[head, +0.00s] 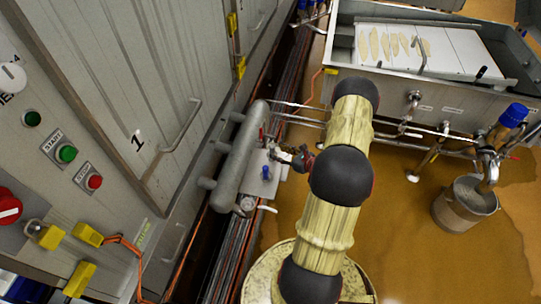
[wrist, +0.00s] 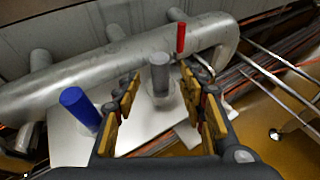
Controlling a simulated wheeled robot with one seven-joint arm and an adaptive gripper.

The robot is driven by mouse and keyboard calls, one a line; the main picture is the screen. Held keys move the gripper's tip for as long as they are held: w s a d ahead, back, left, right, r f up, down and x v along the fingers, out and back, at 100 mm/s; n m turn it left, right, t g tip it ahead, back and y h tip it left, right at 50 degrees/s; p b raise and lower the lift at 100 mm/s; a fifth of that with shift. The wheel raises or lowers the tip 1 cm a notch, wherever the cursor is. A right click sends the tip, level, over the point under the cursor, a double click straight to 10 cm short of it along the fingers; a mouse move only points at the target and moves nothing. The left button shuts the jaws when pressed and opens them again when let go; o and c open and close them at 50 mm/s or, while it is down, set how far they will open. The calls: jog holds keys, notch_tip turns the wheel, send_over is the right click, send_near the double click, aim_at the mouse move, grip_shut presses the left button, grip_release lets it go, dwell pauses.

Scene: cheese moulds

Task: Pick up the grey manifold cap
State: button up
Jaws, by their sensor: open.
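The grey manifold cap (wrist: 160,70) is a short upright cylinder on a pale round base on the manifold's light plate (wrist: 62,148). In the wrist view it shows between the two yellow-padded fingers of my gripper (wrist: 159,80), which are apart. I cannot tell whether either finger touches it. In the head view my gripper (head: 283,154) is small and dark beside the manifold plate, and I cannot make out the grey cap there. A blue cap (wrist: 80,108) stands to the left of the fingers and a thin red cap (wrist: 181,38) stands behind.
A thick grey manifold pipe (wrist: 130,62) runs close behind the caps, and thin metal rods (wrist: 275,72) lie to the right. In the head view, a cabinet (head: 130,90) stands left, a steel vat (head: 440,95) at the upper right, and a bucket (head: 465,205) on the brown floor.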

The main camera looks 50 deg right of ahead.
aim_at(274, 151)
jog(key=b+x, duration=0.2)
jog(key=x, duration=0.3)
jog(key=shift+w+f, duration=0.15)
jog(key=c, duration=0.3)
grip_shut()
dwell(0.3)
